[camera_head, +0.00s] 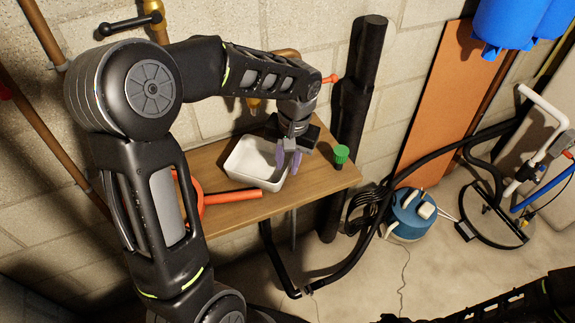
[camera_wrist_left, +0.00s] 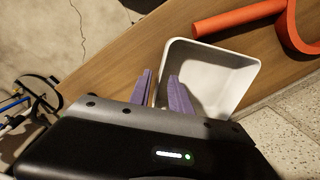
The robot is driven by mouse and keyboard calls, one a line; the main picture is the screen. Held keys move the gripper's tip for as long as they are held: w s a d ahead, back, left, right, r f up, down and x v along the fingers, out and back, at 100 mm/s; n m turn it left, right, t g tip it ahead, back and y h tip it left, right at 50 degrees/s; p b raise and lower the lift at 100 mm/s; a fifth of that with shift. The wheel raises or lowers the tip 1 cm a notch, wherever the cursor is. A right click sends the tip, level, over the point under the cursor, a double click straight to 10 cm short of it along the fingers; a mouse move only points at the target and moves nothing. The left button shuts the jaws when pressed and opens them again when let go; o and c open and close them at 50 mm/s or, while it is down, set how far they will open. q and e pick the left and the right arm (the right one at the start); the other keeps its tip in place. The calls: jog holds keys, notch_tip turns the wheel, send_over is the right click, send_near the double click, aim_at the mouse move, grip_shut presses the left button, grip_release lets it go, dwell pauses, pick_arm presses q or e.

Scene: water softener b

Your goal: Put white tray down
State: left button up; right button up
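The white tray (camera_head: 247,172) is upright on the wooden shelf (camera_head: 236,212), with its base apparently on the board. It also shows in the wrist view (camera_wrist_left: 222,75). My left gripper (camera_head: 288,158) is at the tray's right rim in the head view. Its two purple fingers straddle the tray's side wall, one inside and one outside. In the wrist view the fingers (camera_wrist_left: 161,85) stand apart with a visible gap around the wall. The tray looks empty. My right arm shows at the lower right edge of the head view, but its fingers do not show.
A green-capped item (camera_head: 341,154) stands at the shelf's right end. A black vertical pipe (camera_head: 358,120) rises behind it. A blue device (camera_head: 411,213) and hoses are on the floor at right.

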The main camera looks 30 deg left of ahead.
pick_arm(q)
notch_tip(320, 180, up, 10)
jog(key=d, duration=0.1)
jog(key=shift+r, duration=0.25)
dwell(0.4)
